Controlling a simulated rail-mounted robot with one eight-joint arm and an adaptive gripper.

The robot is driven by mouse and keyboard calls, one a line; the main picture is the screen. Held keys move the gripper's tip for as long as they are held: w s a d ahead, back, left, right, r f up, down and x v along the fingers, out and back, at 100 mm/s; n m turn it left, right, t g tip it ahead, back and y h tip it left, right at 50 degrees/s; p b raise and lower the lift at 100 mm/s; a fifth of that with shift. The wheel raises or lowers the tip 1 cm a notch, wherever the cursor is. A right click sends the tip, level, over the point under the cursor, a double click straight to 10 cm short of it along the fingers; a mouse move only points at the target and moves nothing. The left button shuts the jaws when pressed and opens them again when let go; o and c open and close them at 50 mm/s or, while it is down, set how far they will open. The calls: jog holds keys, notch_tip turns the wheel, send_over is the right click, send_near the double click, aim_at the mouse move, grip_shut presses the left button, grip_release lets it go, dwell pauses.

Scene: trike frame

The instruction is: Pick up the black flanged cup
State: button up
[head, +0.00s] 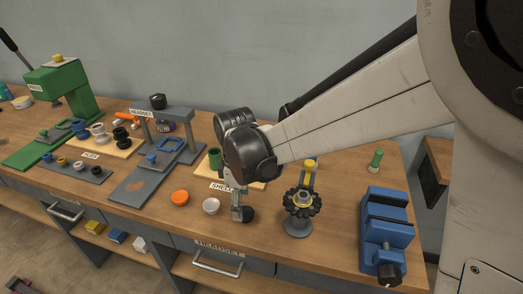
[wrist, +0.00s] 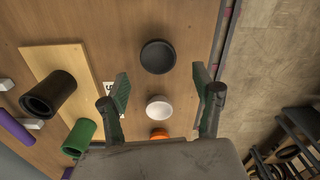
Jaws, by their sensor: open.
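The black flanged cup (wrist: 158,57) stands on the wooden bench and looks round and dark from above in the wrist view. In the head view the cup (head: 249,215) shows just right of my fingers, partly covered by them. My gripper (wrist: 160,80) is open and empty above the bench, its fingers spread to either side in the wrist view. The cup lies beyond the fingertips in that view, centred between them and apart from them. In the head view my gripper (head: 239,204) points down beside the cup; its height above the bench is hard to tell.
A white cup (wrist: 159,107) and an orange cup (wrist: 159,134) line up with the black one. A board (wrist: 42,58) with a black tube (wrist: 48,93) and green tube (wrist: 79,137) lies left. A gear stand (head: 299,226) and blue vise (head: 386,235) stand right. The bench edge is close.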

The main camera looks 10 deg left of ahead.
aim_at(244, 213)
jog(key=shift+d+f, duration=0.2)
jog(key=shift+f, duration=1.1)
jog(key=shift+d+f, duration=0.15)
jog(key=shift+f, duration=1.15)
jog(key=c, duration=1.3)
